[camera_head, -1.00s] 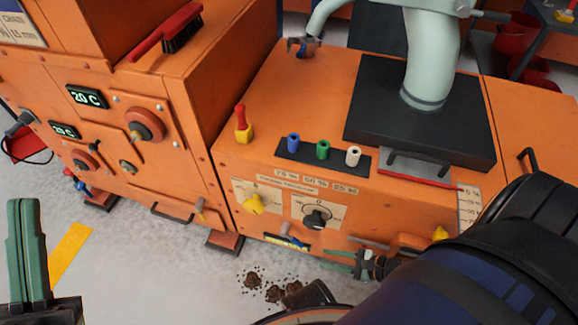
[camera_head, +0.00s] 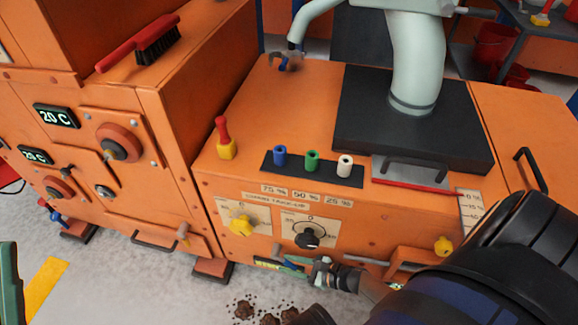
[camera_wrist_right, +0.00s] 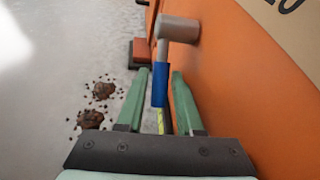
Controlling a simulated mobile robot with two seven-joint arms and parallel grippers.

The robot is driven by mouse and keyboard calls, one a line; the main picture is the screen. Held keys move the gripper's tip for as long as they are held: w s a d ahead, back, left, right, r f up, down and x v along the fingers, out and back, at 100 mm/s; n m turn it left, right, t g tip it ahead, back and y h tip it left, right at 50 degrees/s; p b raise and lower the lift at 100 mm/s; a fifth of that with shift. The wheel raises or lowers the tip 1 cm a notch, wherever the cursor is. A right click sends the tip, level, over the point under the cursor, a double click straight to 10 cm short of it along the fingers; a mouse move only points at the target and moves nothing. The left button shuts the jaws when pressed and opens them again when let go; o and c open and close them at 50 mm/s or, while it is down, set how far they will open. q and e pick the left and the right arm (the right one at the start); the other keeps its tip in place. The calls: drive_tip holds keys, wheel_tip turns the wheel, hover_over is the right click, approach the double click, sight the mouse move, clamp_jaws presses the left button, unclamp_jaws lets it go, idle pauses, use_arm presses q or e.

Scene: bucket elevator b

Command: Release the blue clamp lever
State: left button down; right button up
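The blue clamp lever is low on the front of the orange machine. In the right wrist view it is a grey metal arm with a blue grip (camera_wrist_right: 160,84). My right gripper (camera_wrist_right: 161,76) is open, with one green finger on each side of the blue grip; gaps show on both sides. In the head view my right gripper (camera_head: 287,266) is at the lower front of the machine and covers much of the lever. My left gripper (camera_head: 9,285) shows only as a green piece at the left edge.
The orange machine front (camera_head: 380,232) is close beside my right gripper. A yellow knob (camera_head: 240,225) and a black dial (camera_head: 309,234) sit above it. Brown dirt piles (camera_head: 268,312) lie on the grey floor below.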

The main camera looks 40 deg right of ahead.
drive_tip(key=shift+w+a, duration=0.1)
drive_tip(key=shift+c, duration=0.2)
clamp_jaws()
idle(1.3)
